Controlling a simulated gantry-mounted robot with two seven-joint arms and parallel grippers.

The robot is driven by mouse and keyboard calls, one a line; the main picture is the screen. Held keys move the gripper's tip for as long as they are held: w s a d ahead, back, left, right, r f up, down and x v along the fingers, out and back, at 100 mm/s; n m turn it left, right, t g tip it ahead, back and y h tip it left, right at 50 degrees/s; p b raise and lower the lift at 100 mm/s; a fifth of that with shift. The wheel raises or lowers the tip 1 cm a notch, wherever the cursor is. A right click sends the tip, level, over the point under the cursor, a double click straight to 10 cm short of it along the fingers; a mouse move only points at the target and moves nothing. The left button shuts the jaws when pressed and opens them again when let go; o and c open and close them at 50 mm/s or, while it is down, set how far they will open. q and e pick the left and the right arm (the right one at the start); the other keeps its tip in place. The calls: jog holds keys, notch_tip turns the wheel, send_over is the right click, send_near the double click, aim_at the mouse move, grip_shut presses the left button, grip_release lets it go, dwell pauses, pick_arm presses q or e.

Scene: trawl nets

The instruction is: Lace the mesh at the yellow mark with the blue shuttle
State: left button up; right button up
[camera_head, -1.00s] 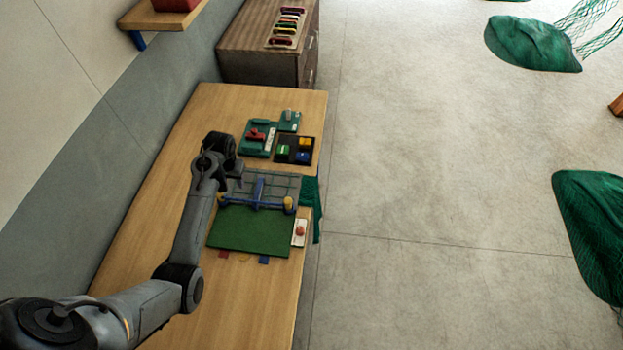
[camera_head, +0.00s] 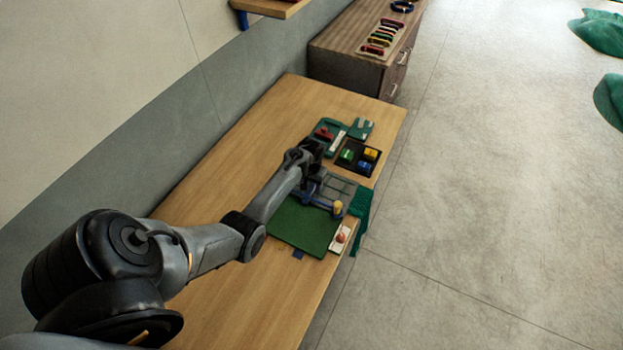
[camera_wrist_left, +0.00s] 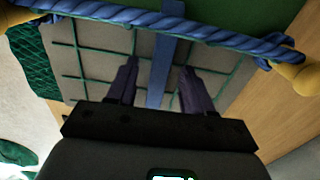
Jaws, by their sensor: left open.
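The net frame (camera_head: 341,187) with its grey board and green mesh lies on the bench, partly hidden by my left arm. In the left wrist view the green mesh lines (camera_wrist_left: 90,75) cross the board, with a blue strip (camera_wrist_left: 157,75) down the middle and a twisted blue rope (camera_wrist_left: 150,18) along one edge. My left gripper (camera_wrist_left: 160,66) is open over the board; the strip shows between its fingers, and I cannot tell whether they touch. A blue block-like piece (camera_head: 366,167) sits in a black tray; I cannot tell if it is the shuttle. No separate yellow mark is clear. My right gripper is not in view.
The black tray (camera_head: 345,168) also holds green and yellow pieces. A green holder with a red piece (camera_head: 323,134) stands behind. A green mat (camera_head: 299,226) lies in front. Several coloured shuttle-like pieces (camera_head: 378,43) lie on a cabinet. The bench's left side (camera_head: 225,160) is clear.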

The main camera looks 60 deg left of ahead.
pick_arm(q)
jog(key=shift+f, duration=0.85)
jog(key=shift+c, duration=0.5)
grip_shut()
jog(key=shift+w+a, duration=0.1)
